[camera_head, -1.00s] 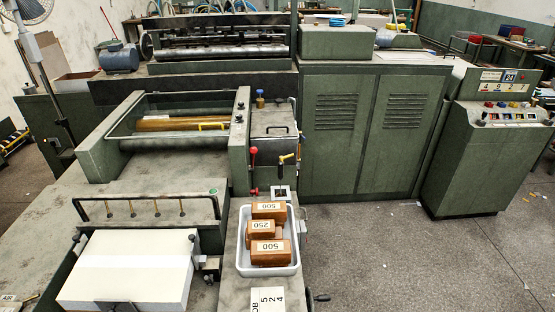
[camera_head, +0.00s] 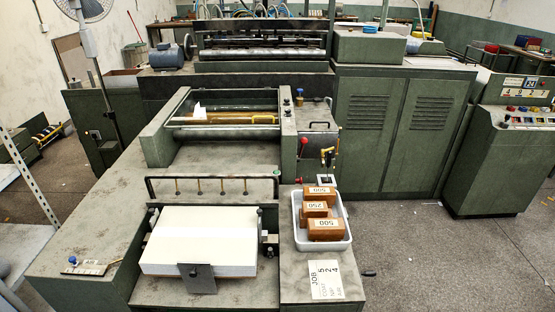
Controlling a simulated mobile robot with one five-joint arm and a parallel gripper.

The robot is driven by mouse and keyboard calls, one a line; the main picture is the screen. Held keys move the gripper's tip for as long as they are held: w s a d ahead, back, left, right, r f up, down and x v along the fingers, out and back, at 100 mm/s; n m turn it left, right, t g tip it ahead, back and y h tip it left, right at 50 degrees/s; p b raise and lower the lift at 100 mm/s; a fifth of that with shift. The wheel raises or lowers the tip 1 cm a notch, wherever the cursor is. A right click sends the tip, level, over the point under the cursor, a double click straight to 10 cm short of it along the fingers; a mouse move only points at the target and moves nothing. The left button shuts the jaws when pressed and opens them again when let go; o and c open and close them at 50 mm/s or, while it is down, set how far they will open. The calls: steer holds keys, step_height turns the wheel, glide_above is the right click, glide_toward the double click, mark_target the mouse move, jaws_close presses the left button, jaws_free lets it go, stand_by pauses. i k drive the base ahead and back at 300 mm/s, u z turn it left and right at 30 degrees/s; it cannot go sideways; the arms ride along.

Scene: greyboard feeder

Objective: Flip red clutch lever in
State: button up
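The red clutch lever (camera_head: 303,143) is a small red-knobbed lever on the right side of the green feeder machine. It stands roughly upright, just left of a yellow-and-black handle (camera_head: 328,156). A small red part (camera_head: 299,181) shows low down below the knob. Whether the lever is in or out is too small to tell. My gripper is not in view, and nothing touches the lever.
A white tray (camera_head: 342,238) with brown blocks stands on the ledge in front of the lever. A white stack (camera_head: 195,240) lies on the feed table at left. A job card (camera_head: 326,280) lies nearer. Green cabinets (camera_head: 371,125) stand behind, with open floor (camera_head: 430,250) at right.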

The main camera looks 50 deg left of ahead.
mark_target(304, 140)
steer(key=u, duration=4.75)
steer(key=k, duration=0.6)
steer(key=z, duration=1.65)
